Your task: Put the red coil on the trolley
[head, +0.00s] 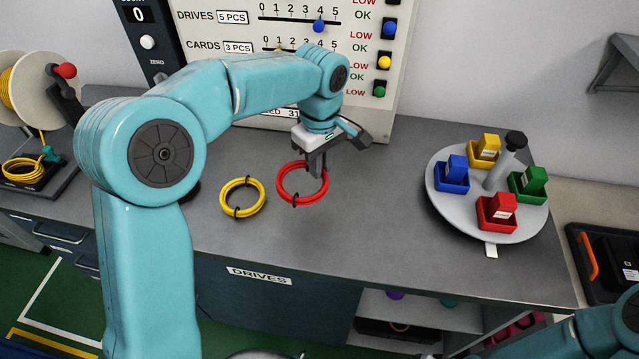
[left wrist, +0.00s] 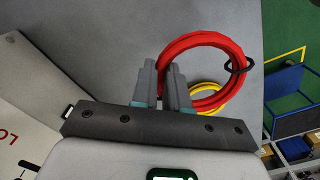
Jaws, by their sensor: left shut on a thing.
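The red coil (head: 302,184) is a ring with black ties, over the grey bench in the head view. My left gripper (head: 317,172) points down at its upper right and is shut on its rim. In the left wrist view the red coil (left wrist: 205,42) passes between the fingers of my left gripper (left wrist: 163,72). I cannot tell whether the coil touches the bench. My right arm (head: 590,330) shows only at the lower right edge; its gripper is out of view. No trolley can be made out for certain.
A yellow coil (head: 242,198) lies on the bench (head: 360,235) left of the red one. A round turntable (head: 455,200) with several coloured bins stands at the right. A panel (head: 290,60) with sliders stands behind. A cable reel (head: 30,88) is at the left. The bench middle is clear.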

